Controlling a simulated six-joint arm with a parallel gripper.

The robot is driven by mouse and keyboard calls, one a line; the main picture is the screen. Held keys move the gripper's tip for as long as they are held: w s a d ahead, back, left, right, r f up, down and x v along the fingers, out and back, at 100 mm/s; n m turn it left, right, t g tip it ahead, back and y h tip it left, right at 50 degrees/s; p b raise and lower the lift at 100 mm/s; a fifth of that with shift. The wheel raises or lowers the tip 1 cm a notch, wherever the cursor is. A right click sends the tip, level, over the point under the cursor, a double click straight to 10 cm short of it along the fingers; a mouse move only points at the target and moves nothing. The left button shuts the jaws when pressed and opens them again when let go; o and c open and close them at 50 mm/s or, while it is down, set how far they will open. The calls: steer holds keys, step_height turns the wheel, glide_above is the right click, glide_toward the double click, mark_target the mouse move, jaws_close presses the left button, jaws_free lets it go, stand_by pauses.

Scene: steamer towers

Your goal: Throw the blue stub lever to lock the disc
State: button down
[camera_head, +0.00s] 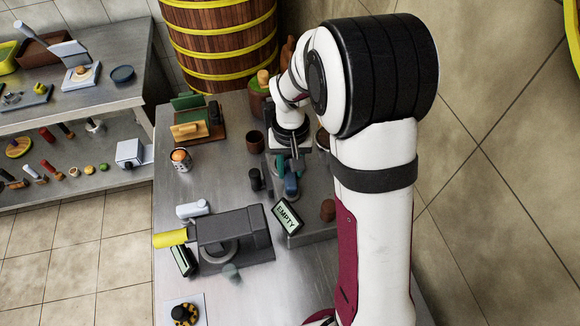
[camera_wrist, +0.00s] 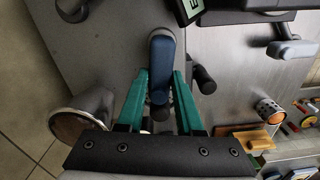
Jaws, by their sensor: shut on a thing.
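The blue stub lever (camera_head: 291,184) sits on a grey metal block on the bench. In the wrist view, the blue lever (camera_wrist: 165,58) has a pale rounded end and lies between my teal fingertips. My gripper (camera_head: 281,171) is shut on it, and the same gripper (camera_wrist: 162,80) fills the lower middle of the wrist view. A dark round knob shows between the fingers, nearer the palm. I cannot make out the disc for certain; part of the block is hidden by my arm.
A green-lit EMPTY sign (camera_head: 287,215) stands at the block's front. A dark machine with a yellow handle (camera_head: 171,238) is front left. Dark cylinders (camera_head: 255,179) stand left of the lever, and a brown cup (camera_head: 328,210) to the right. A wooden barrel (camera_head: 220,45) stands behind.

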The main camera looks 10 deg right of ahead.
steer(key=c, duration=0.6)
jaws_free()
steer(key=shift+o, duration=0.2)
step_height(320, 180, up, 16)
